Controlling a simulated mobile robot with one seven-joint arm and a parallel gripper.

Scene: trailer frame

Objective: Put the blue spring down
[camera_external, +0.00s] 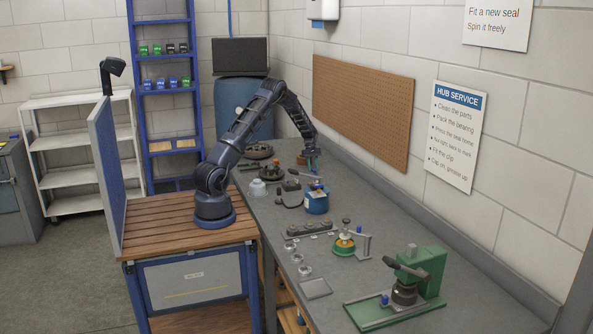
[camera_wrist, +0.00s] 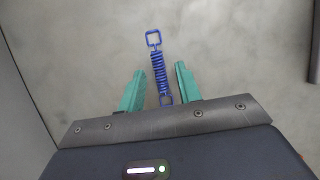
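The blue spring (camera_wrist: 158,72), a coil with a square loop at each end, shows in the wrist view over a plain grey surface. My gripper (camera_wrist: 161,68) has two teal fingers spread apart, one on each side of the spring. A gap shows between the spring and each finger, and its lower loop reaches back between them. I cannot tell the height between the spring and the surface. In the external view my gripper (camera_external: 312,165) is low over the far part of the grey bench (camera_external: 385,240); the spring cannot be made out there.
Dark round parts (camera_external: 259,152) and a white container (camera_external: 258,188) stand left of my gripper. A blue can (camera_external: 317,200) stands nearer the camera. A green press (camera_external: 420,272) is at the bench's near end. The wall with a pegboard (camera_external: 360,110) bounds the right side.

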